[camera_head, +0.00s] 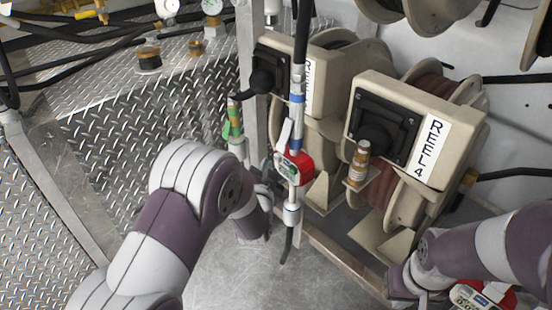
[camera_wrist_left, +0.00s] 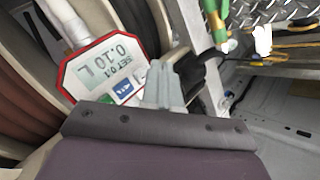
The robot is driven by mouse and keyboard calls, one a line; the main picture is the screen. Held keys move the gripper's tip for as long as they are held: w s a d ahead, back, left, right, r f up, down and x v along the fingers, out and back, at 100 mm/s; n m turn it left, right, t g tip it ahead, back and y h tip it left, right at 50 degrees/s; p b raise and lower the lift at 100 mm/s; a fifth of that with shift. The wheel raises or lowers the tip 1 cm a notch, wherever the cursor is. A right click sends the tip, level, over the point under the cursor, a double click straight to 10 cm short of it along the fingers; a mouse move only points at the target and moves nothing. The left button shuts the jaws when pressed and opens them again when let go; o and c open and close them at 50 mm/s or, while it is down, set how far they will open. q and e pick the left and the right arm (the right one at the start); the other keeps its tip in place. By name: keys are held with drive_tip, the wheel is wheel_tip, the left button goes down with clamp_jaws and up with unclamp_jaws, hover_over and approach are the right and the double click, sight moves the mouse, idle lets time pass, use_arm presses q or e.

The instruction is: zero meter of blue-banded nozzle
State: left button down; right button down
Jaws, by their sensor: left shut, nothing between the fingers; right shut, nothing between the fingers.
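The blue-banded nozzle (camera_head: 297,100) hangs upright in front of the reels, with blue bands on its grey tube. Its red-cased meter (camera_head: 296,167) faces partly away in the head view. In the left wrist view the meter (camera_wrist_left: 100,55) is close, its display upside down and reading about 0.10 L with SET 01 text. Below the display are a green button (camera_wrist_left: 106,98), a blue button (camera_wrist_left: 124,89) and a pale one. My left gripper (camera_wrist_left: 165,78) is shut and empty, its tips just beside the pale button; contact is unclear. My right gripper's fingers do not show.
A green-banded nozzle (camera_head: 236,130) stands left of the meter. REEL 4 (camera_head: 405,125) is at right, with a brass-topped nozzle (camera_head: 359,163) before it. Another red meter (camera_head: 485,296) lies at bottom right by my right arm. Bare metal floor lies below.

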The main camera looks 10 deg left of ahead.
idle(0.7)
use_arm(q)
drive_tip(key=shift+w+d, duration=0.25)
drive_tip(key=shift+w, duration=0.1)
drive_tip(key=shift+w+d, duration=0.45)
drive_tip(key=shift+w, duration=0.05)
idle(0.9)
drive_tip(key=shift+s+a, duration=0.7)
drive_tip(key=shift+s, duration=0.15)
drive_tip(key=s+a+p, duration=0.1)
drive_tip(key=s+a, duration=0.2)
drive_tip(key=shift+s+a, duration=0.15)
drive_tip(key=shift+s, duration=0.25)
idle(0.4)
